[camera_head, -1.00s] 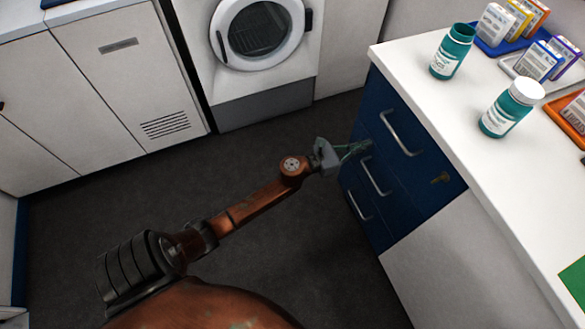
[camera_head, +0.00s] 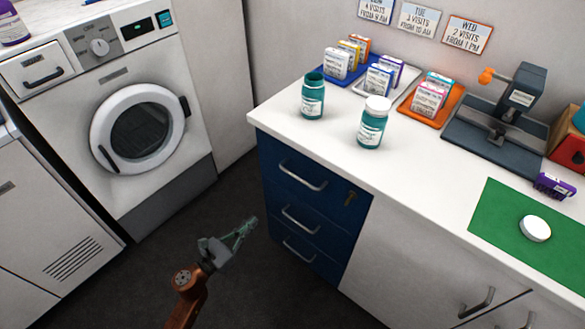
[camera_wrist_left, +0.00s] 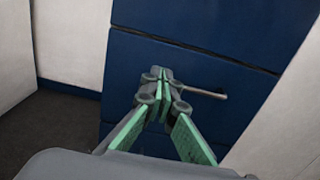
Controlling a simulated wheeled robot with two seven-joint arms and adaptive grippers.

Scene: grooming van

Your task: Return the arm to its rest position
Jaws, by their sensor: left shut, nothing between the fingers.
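My left arm comes up from the bottom of the head view. Its left gripper (camera_head: 248,226) is shut and empty, in the air in front of the blue drawer unit (camera_head: 268,190). In the left wrist view the shut fingers (camera_wrist_left: 160,82) show against the blue drawer fronts, near a metal drawer handle (camera_wrist_left: 203,92). I cannot tell from the picture whether they touch it. My right gripper is in neither view.
The white counter (camera_head: 290,142) holds an open teal bottle (camera_head: 312,98), a white-capped teal bottle (camera_head: 372,124), card trays, a dark press (camera_head: 510,110) and a green mat (camera_head: 490,215) with a white lid (camera_head: 535,229). A washing machine (camera_head: 185,70) stands left. Dark floor (camera_head: 130,275) is clear.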

